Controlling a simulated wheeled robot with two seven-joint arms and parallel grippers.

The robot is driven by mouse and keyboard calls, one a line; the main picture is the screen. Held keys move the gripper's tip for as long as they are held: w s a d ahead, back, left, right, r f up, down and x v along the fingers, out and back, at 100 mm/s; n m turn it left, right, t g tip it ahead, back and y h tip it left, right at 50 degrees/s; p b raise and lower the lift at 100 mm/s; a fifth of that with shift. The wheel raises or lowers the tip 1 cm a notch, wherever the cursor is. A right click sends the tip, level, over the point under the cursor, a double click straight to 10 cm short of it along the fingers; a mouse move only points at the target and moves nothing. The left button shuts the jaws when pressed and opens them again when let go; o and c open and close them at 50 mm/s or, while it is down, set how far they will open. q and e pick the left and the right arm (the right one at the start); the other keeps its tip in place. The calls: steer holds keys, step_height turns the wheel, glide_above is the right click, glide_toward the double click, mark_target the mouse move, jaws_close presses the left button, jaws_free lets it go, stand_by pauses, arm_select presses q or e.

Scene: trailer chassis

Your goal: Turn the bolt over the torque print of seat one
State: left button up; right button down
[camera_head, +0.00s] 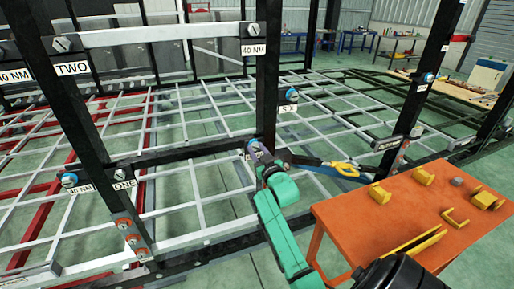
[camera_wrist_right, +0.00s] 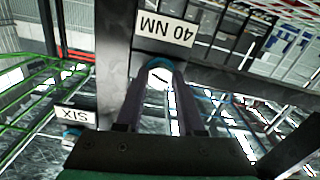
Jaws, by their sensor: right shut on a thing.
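The sign ONE (camera_head: 124,185) hangs on a black rail at the left. A 40 NM print (camera_head: 80,190) is to its left, with a blue bolt (camera_head: 69,180) just above it. My right gripper (camera_head: 254,150) is at the middle black post, at the right end of that rail. In the right wrist view its fingers (camera_wrist_right: 161,72) are shut on a blue-rimmed bolt (camera_wrist_right: 160,62). A 40 NM print (camera_wrist_right: 165,30), upside down in that view, is beside this bolt on the post. The gripper partly hides the bolt in the head view. My left gripper is not in view.
An orange table (camera_head: 400,210) with several yellow parts stands at the right. A blue and yellow piece (camera_head: 345,168) lies near its left edge. The sign SIX (camera_head: 289,108) is beyond the middle post (camera_head: 268,70). Black posts and rails surround my right gripper.

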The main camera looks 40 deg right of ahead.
steer(key=m, duration=0.1)
steer(key=m+p, duration=0.1)
steer(key=m, duration=0.2)
steer(key=shift+a+f+m+p, duration=0.1)
steer(key=shift+f+m+p, duration=0.2)
steer(key=shift+p, duration=0.1)
steer(key=shift+m+p, duration=0.55)
steer(key=shift+m, duration=0.85)
steer(key=c, duration=0.6)
jaws_free()
steer(key=shift+o, duration=0.4)
steer(key=shift+s+r, duration=0.1)
steer(key=shift+r, duration=0.15)
